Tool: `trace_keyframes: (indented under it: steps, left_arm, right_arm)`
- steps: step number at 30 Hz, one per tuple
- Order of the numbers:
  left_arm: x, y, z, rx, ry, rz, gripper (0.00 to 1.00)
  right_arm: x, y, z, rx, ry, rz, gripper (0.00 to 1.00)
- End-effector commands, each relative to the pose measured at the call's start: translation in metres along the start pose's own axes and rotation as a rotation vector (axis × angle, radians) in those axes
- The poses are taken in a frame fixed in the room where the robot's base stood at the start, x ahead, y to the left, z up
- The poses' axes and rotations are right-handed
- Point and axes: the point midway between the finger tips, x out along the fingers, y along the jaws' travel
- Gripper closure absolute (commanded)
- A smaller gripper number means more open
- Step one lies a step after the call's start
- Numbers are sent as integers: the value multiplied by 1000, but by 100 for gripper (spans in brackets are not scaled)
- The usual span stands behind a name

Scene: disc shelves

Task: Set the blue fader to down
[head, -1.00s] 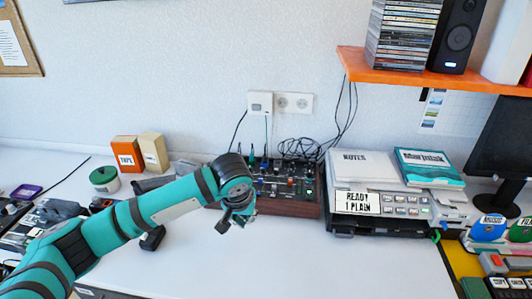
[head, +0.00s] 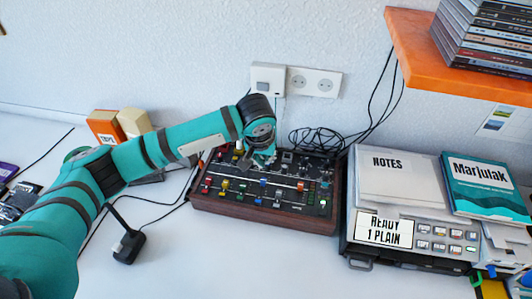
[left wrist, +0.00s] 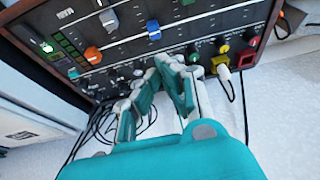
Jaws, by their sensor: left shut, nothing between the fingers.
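The mixer (head: 262,226) is a dark panel in a wooden frame, with rows of coloured knobs and sliders. The blue fader (head: 263,182) has its cap around the middle of the panel; the left wrist view shows the blue cap (left wrist: 153,31) on a slot, with an orange fader (left wrist: 93,55) and a white fader (left wrist: 108,19) to its left. My left gripper (head: 262,163) is shut and empty above the back part of the mixer. In the left wrist view its closed fingertips (left wrist: 171,64) are a little below the blue cap, apart from it. My right gripper is out of view.
A grey machine (head: 420,240) with a notes pad (head: 400,180) and a teal book (head: 487,185) stands to the right. An orange shelf (head: 430,65) overhangs the upper right.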

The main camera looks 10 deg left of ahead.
Motion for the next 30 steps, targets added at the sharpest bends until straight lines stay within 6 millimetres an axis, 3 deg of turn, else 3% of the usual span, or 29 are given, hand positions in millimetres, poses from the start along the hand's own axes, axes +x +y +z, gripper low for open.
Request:
trace_keyframes:
  steps: [6,12,26,30]
  left_arm:
    - [41,0,0,-2,-1,-2,100]
    - [67,0,0,-1,0,-2,100]
    - [74,0,0,0,2,-1,100]
    - [67,0,8,1,-3,0,100]
  right_arm:
    - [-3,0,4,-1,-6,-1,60]
    - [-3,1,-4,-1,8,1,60]
    - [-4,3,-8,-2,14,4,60]
    - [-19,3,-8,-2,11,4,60]
